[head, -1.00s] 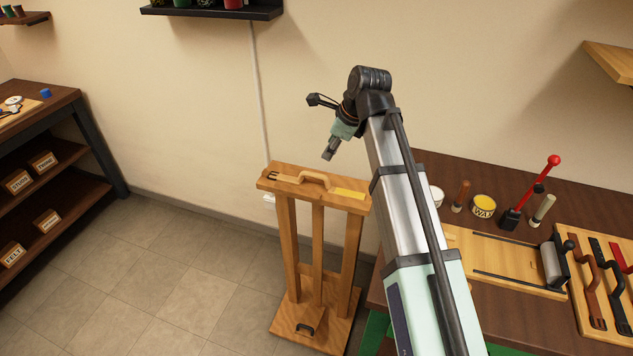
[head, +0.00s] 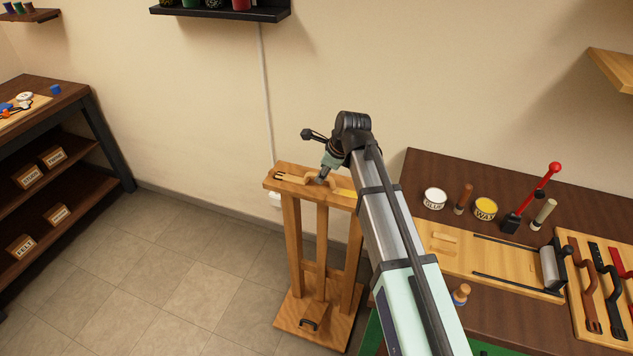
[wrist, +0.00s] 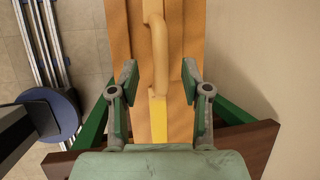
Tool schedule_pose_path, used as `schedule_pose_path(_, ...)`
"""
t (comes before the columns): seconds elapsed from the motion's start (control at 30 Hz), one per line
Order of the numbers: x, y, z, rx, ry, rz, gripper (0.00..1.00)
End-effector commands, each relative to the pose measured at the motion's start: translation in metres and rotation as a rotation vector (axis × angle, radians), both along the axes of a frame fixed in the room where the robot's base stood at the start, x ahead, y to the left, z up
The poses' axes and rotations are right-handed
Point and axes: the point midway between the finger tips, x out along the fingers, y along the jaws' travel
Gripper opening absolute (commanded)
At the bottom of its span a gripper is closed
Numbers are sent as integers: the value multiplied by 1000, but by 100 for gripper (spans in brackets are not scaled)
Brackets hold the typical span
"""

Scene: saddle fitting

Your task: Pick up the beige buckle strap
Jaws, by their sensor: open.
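The beige buckle strap (head: 299,181) lies along the top of the wooden stand, its dark buckle toward the left end and an arched part in the middle. In the wrist view the strap (wrist: 159,48) runs from the top edge down to between the fingers. My gripper (head: 321,181) is at the arched part, over the stand's top. In the wrist view my gripper (wrist: 160,82) is open, one finger on each side of the strap's near end, with gaps visible on both sides. The buckle is out of the wrist view.
The wooden stand (head: 323,229) has a yellow strip on its top right. The workbench (head: 419,170) at right holds a glue pot (head: 434,198), a wax tin (head: 485,209) and a board with other straps (head: 590,285). A shelf unit (head: 88,127) stands left, with clear floor between.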

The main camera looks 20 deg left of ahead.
Motion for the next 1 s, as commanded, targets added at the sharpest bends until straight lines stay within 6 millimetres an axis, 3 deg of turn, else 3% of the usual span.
schedule_pose_path(0.3,8,11,-31,0,1,0,48)
schedule_pose_path(0.63,8,12,-36,0,-1,0,48)
schedule_pose_path(0.67,9,12,-36,0,-1,0,40)
schedule_pose_path(0.77,8,12,-36,0,-1,0,5)
schedule_pose_path(0.8,8,12,-36,0,-1,0,0)
schedule_pose_path(1.0,9,12,-36,0,-1,0,0)
